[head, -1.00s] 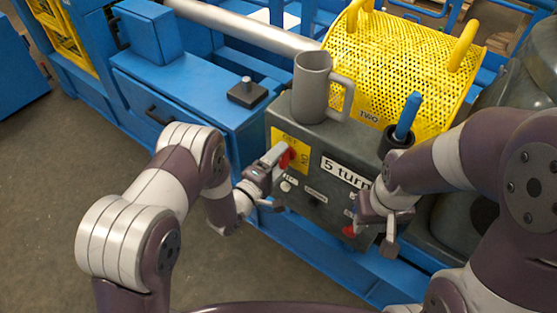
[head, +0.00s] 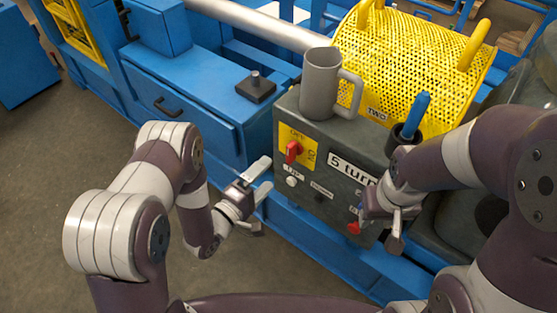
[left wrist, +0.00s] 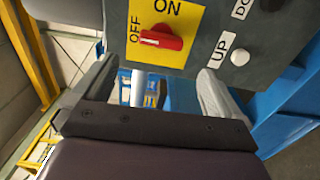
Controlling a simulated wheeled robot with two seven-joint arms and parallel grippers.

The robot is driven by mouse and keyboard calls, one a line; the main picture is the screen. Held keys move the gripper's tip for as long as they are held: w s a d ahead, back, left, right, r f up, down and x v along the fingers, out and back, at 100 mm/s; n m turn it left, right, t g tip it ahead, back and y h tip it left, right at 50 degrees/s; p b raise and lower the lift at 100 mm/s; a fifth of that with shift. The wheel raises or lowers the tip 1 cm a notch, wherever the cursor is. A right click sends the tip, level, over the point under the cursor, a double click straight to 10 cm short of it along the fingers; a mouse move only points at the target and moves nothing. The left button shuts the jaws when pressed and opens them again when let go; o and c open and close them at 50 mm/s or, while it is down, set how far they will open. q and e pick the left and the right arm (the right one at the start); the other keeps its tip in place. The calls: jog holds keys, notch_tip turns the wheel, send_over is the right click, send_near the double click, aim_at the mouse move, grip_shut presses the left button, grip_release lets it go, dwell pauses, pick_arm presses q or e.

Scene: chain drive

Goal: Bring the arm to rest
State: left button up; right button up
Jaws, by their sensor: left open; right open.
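My left gripper (head: 262,182) is open and empty, in front of the grey control box (head: 333,134) and apart from it. In the left wrist view its two fingers (left wrist: 158,85) are spread with nothing between them. A red rotary switch (head: 293,151) sits on a yellow OFF/ON plate on the box; it also shows in the left wrist view (left wrist: 161,38), beyond the fingers. My right gripper (head: 385,222) is open at the box's lower right, near a red part (head: 354,228). Its fingers partly hide the box front there.
A yellow perforated guard (head: 411,62) is behind. A blue drawer cabinet (head: 185,98) stands left. The floor at left is clear.

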pick_arm(q)
jog(key=shift+v, duration=1.7)
